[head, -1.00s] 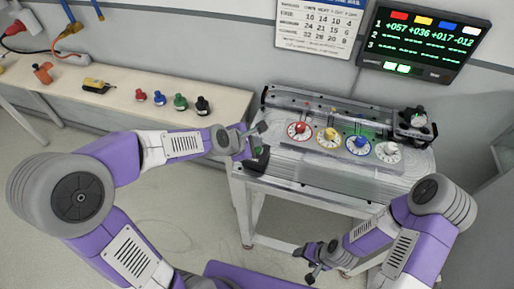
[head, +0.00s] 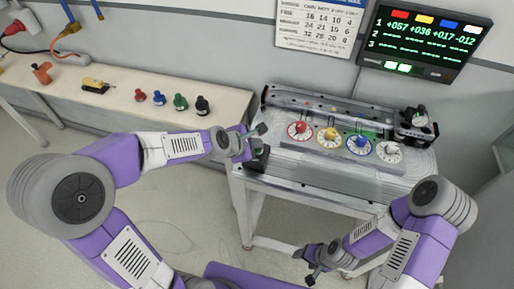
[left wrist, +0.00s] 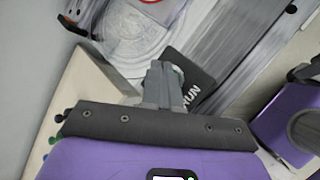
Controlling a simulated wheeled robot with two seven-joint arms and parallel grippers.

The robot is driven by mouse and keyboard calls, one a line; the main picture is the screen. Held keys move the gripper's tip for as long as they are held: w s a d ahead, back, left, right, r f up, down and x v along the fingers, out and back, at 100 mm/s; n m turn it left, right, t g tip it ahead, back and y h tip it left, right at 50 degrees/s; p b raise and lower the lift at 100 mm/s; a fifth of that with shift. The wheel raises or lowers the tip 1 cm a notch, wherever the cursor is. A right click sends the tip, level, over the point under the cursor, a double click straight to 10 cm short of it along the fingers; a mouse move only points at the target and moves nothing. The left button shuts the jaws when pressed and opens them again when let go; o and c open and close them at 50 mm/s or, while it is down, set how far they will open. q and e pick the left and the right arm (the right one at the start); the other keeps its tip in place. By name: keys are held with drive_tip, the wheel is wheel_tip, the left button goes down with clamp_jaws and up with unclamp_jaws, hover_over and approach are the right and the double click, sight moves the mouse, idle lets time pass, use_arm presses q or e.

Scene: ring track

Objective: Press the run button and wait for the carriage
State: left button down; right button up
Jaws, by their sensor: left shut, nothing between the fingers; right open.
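The run button's dark plate, lettered RUN (left wrist: 196,84), lies beside my left gripper's fingertips (left wrist: 165,70) in the left wrist view. In the head view, my left gripper (head: 257,132) is shut and empty at the left end of the ring track's bench, by the dark plate (head: 257,158). The fingers hide part of the button, and I cannot tell whether they touch it. The black carriage (head: 415,124) stands at the right end of the rail behind the dials. My right gripper (head: 311,264) is open and empty, low in front of the bench.
Red, yellow, blue and white dials (head: 345,141) sit in a row on the bench. A display (head: 424,42) with green figures hangs behind. Floor shows between the tables.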

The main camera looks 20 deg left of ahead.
use_arm(q)
drive_tip(key=shift+f+b, duration=0.3)
drive_tip(key=shift+f, duration=0.15)
drive_tip(key=shift+r, duration=0.15)
idle(0.4)
drive_tip(key=shift+r+p, duration=0.75)
drive_tip(key=shift+p, duration=0.15)
